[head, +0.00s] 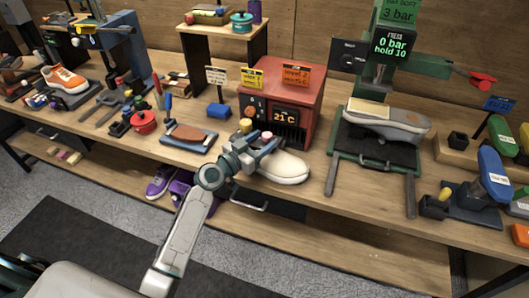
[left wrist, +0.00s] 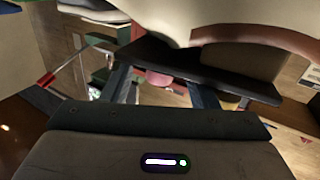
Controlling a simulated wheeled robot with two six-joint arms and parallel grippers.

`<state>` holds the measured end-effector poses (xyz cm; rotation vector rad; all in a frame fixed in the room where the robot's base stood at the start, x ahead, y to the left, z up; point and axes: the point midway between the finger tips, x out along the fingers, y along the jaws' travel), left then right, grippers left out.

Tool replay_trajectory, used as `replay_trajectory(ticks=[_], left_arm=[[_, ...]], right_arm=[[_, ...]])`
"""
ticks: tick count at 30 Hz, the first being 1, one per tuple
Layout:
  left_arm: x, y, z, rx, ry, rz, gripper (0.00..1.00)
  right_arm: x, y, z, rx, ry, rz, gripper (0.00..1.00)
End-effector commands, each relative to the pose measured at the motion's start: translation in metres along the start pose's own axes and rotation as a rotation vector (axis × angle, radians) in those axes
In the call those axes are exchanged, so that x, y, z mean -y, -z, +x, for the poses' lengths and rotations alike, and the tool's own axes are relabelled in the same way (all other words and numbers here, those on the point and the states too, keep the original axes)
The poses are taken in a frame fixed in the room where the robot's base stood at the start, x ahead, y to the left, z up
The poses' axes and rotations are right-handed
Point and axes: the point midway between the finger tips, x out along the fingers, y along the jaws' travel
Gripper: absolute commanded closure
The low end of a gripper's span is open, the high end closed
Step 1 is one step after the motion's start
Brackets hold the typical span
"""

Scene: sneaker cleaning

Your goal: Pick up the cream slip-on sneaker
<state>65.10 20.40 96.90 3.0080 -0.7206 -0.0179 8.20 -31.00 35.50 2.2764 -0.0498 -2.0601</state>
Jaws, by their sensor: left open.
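The cream slip-on sneaker (head: 288,168) lies on the bench in front of the red heater box in the head view. Part of its left end is hidden behind my left gripper. My left gripper (head: 264,149) is open beside and partly over the sneaker's left end; I cannot tell whether they touch. In the left wrist view a large pale shape with a brown edge, seemingly the sneaker (left wrist: 225,20), fills the upper right close to the camera. The spread fingers (left wrist: 163,90) show below it. My right gripper is not in view.
The red heater box (head: 310,88) stands right behind the sneaker. A press (head: 372,150) with a grey shoe (head: 385,125) is to the right. The bench's front edge is close.

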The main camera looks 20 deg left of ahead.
Motion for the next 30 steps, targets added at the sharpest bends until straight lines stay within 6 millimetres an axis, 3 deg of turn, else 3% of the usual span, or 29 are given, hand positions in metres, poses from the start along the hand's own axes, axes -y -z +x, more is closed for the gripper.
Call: replay_trajectory(ticks=[8,17,30], left_arm=[[0.0,-0.0011,0.0049,0.001,0.0,0.0,0.46],[0.0,-0.001,0.0047,0.001,0.0,0.001,1.0],[-0.0001,-0.0011,0.0046,0.001,0.0,0.0,1.0]], right_arm=[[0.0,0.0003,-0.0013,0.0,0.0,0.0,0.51],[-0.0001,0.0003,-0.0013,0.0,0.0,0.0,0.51],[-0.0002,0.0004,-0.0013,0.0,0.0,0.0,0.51]])
